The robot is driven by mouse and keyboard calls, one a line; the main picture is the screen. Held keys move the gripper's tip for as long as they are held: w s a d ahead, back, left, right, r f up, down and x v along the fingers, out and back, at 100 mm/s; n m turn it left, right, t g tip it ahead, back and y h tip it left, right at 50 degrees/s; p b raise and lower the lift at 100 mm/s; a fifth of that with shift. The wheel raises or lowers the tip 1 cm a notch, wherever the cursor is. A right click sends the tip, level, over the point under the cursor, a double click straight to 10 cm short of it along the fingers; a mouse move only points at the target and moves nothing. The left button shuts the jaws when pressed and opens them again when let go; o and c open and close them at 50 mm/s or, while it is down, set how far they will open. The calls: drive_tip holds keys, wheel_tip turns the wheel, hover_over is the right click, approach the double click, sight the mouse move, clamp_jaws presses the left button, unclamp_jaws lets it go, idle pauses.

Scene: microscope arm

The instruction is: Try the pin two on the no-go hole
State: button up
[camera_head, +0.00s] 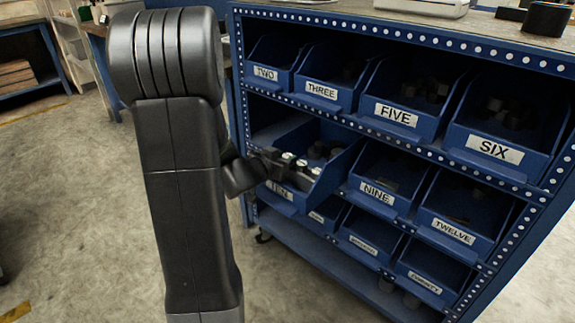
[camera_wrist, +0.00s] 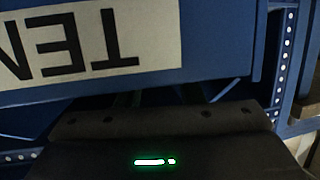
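My gripper (camera_head: 285,168) is at the front of a blue bin (camera_head: 335,180) labelled TEN, which juts out from the middle row of the rack. In the wrist view the TEN label (camera_wrist: 95,45) is upside down and very close, just beyond my gripper (camera_wrist: 165,100). Its dark body with a green light fills the bottom of that view. The fingertips are hidden or too dark, so I cannot tell whether they hold the bin. A bin labelled TWO (camera_head: 266,84) sits in the top row at left. I cannot make out any pin or no-go hole.
The blue rack (camera_head: 400,35) holds several labelled bins, including THREE (camera_head: 322,102), FIVE (camera_head: 396,128), SIX (camera_head: 494,168), NINE (camera_head: 378,208) and TWELVE (camera_head: 450,248). Its perforated uprights and shelf edges surround the bins. Open floor (camera_head: 70,200) lies to the left.

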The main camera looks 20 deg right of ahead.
clamp_jaws()
drive_tip(key=shift+r, duration=0.1)
